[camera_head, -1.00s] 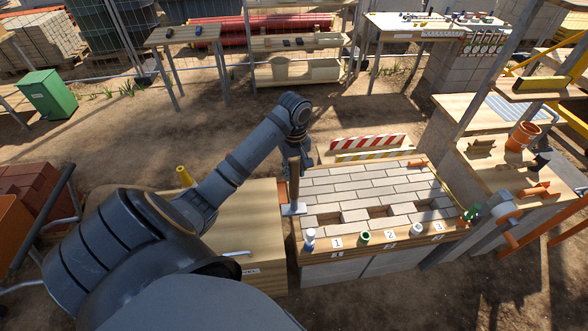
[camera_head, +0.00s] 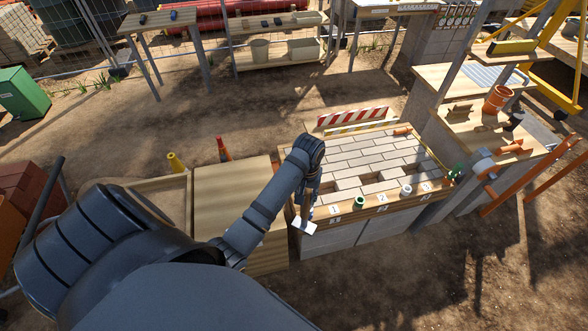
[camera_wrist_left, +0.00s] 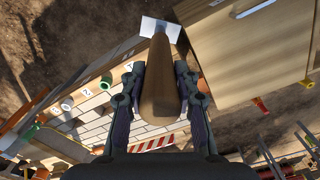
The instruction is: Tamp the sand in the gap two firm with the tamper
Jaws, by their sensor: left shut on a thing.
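My left gripper (camera_head: 312,186) is shut on the tamper's wooden handle (camera_head: 306,205). The tamper's pale flat plate (camera_head: 303,227) hangs at the front left corner of the paved bench, apart from the gaps. In the left wrist view, the handle (camera_wrist_left: 158,85) lies between the fingers and the plate (camera_wrist_left: 160,28) is at its far end. Gap two (camera_head: 372,180) is a dark opening in the pale paving (camera_head: 375,155), behind label 2 (camera_head: 382,198). I cannot tell how the sand in it lies. My right gripper is not in view.
A green-capped container (camera_head: 359,202) and a white one (camera_head: 406,190) stand along the bench's front edge. A wooden box (camera_head: 230,200) stands left of the bench. A red-and-white barrier (camera_head: 352,117) is behind it. Shelves with pots (camera_head: 498,98) stand at the right.

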